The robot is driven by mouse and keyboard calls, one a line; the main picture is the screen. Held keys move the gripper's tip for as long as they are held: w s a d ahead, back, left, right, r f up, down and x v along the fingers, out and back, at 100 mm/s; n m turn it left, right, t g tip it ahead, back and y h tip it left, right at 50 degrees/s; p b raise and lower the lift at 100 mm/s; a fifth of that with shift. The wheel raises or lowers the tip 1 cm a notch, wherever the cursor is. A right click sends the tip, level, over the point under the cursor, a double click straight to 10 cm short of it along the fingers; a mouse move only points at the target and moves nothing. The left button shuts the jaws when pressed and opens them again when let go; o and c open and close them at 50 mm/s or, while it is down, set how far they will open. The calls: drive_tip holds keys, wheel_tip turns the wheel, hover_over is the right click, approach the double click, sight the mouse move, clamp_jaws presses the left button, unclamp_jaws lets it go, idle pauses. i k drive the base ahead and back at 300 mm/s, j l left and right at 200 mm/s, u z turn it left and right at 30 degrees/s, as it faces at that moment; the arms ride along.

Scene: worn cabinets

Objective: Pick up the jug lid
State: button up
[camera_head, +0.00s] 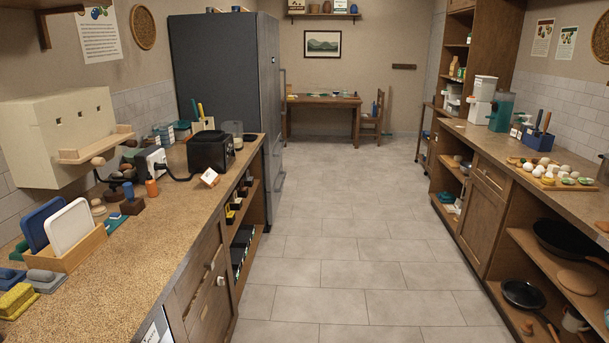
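A teal, see-through jug-like container (502,110) stands on the right counter, toward its far end. Its top is small at this distance, and I cannot tell whether a separate lid sits on it. A clear jar or jug (233,131) stands on the left counter near the dark refrigerator, and its top is also unclear. A flat round wooden disc (577,281) lies on the open shelf under the right counter; I cannot tell if it is a lid. My gripper is not in view.
A tiled floor aisle (332,240) runs clear between the left counter (140,240) and the right counter (520,150). A desk (322,99) and chair stand at the far end. Pans (524,294) and a mug sit on the right lower shelves.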

sight(246, 137)
drive_tip(key=i, duration=2.85)
drive_tip(key=i+u, duration=0.1)
drive_tip(key=i, duration=0.6)
drive_tip(key=i+l+u, duration=0.1)
drive_tip(key=i, duration=0.65)
drive_tip(key=i+u, duration=0.4)
drive_tip(key=i, duration=0.3)
drive_tip(key=i+l+u, duration=0.35)
drive_tip(key=i, duration=0.3)
drive_tip(key=i+u, duration=0.4)
drive_tip(key=i, duration=0.3)
